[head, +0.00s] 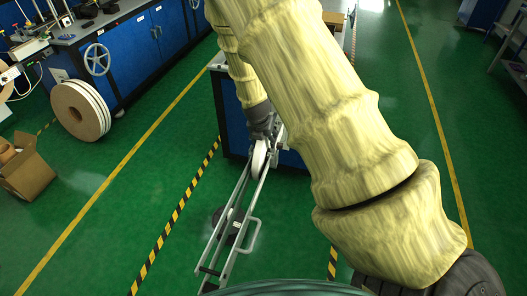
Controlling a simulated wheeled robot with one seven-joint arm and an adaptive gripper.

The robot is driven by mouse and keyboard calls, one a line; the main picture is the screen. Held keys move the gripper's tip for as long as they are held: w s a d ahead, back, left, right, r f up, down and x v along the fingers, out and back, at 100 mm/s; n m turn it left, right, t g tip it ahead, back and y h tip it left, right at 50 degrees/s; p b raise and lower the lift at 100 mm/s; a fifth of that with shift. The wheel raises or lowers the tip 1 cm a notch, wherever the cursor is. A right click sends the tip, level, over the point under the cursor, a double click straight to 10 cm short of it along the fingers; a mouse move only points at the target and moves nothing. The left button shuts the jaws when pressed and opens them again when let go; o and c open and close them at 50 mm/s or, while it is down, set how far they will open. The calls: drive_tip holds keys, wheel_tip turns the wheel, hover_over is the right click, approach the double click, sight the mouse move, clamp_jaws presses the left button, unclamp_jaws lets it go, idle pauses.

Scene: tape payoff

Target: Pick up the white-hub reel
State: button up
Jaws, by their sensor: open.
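A pale, narrow wheel-like disc (259,158) stands nearly edge-on between the rails of a metal frame (249,236). It may be the white-hub reel, but its hub cannot be made out. A dark round reel-like thing (222,216) shows lower down, partly behind the rails. My gripper (266,138) points down just above the pale disc and is open. Its fingertips are small and partly hidden, and I cannot tell whether they touch the disc. My arm covers much of the middle and right.
A blue-sided bench (229,119) stands close behind the gripper. Blue cabinets (133,52) line the upper left, with a large cream reel (80,111) and a cardboard box (31,174) on the floor.

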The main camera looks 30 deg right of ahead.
drive_tip(key=shift+x, duration=0.75)
drive_tip(key=shift+s, duration=0.1)
drive_tip(key=shift+r, duration=0.1)
clamp_jaws()
